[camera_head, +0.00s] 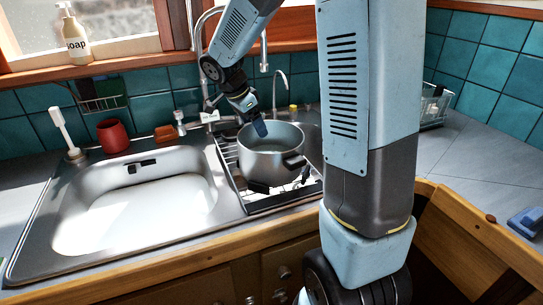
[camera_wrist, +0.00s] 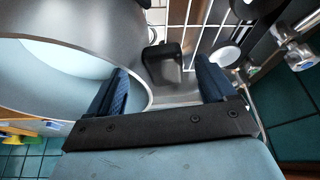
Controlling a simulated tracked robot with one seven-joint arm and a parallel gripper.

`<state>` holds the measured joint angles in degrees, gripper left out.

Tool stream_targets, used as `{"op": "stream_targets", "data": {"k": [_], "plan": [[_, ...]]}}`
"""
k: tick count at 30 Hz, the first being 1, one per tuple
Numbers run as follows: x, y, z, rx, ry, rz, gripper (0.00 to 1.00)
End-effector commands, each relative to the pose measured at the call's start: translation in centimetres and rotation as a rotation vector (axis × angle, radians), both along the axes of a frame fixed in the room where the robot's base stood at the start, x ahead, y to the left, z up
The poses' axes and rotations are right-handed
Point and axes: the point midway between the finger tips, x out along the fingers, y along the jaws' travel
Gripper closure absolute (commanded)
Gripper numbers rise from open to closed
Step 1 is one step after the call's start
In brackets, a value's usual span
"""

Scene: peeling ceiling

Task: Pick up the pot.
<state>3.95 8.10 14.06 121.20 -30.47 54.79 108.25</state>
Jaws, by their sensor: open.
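The grey metal pot (camera_head: 272,162) stands upright on the black drying rack in the right part of the sink. It has dark side handles. My gripper (camera_head: 259,128) is at the pot's far rim, pointing down. In the wrist view, the pot (camera_wrist: 125,30) fills the left side, with its open mouth showing. My gripper (camera_wrist: 160,68) is open there, its two blue fingers apart. A black pot handle (camera_wrist: 162,62) shows in the gap between them. The left finger overlaps the pot's rim; I cannot tell whether it touches.
The drying rack (camera_head: 234,178) surrounds the pot's base. Taps (camera_head: 281,82) stand behind the sink. The left basin (camera_head: 130,215) is empty. A red cup (camera_head: 112,135) and a white-handled brush (camera_head: 62,130) stand at the back left. A soap bottle (camera_head: 73,38) is on the sill.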

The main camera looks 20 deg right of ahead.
Motion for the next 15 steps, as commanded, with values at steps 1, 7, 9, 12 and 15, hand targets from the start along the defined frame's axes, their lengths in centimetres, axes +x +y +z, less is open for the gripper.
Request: {"op": "stream_targets", "data": {"k": [1,7,9,12,15], "plan": [[0.0,-0.5,-0.7,-0.001,0.004,-0.002,0.16],[0.2,-1.3,-2.7,0.000,0.002,0.000,0.16],[0.2,-1.4,-2.9,0.000,0.002,-0.001,0.16],[0.2,-1.4,-3.0,0.000,0.001,0.001,0.16],[0.2,-1.3,-3.0,0.000,0.001,0.001,0.16]]}}
